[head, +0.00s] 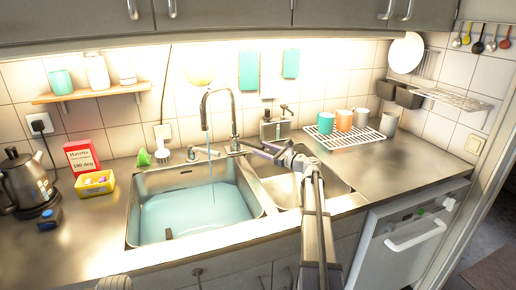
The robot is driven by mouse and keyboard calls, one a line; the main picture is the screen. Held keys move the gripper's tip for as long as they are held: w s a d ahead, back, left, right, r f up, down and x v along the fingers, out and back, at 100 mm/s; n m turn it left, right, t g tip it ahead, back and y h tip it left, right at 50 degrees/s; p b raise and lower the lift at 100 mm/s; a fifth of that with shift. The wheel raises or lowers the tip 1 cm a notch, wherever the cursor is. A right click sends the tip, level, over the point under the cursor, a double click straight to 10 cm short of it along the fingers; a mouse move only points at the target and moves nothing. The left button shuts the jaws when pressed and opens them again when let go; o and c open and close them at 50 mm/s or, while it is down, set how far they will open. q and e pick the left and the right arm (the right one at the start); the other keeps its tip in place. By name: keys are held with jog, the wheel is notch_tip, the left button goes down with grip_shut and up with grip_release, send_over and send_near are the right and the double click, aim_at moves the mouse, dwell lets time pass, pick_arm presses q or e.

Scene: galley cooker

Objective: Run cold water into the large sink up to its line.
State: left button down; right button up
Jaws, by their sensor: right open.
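The large sink (136,205) is the left basin in the steel counter. Pale blue water (185,214) stands in it, with bare wall above the surface. I cannot make out the fill line. The arched tap (234,112) stands behind the sinks, and a thin stream (210,165) falls from its spout into the large sink. My right gripper (256,148) is open beside the tap's base, pointing left; whether it touches the tap lever is too small to tell. My left gripper is not in view.
A smaller sink (283,192) lies to the right, partly behind my right arm. A kettle (27,180), a yellow tub (95,183) and a red box (81,156) stand at left. The right counter front is clear.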

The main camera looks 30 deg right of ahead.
jog(key=v, duration=0.4)
jog(key=shift+s+d, duration=0.1)
jog(key=shift+s, duration=0.3)
dwell(1.3)
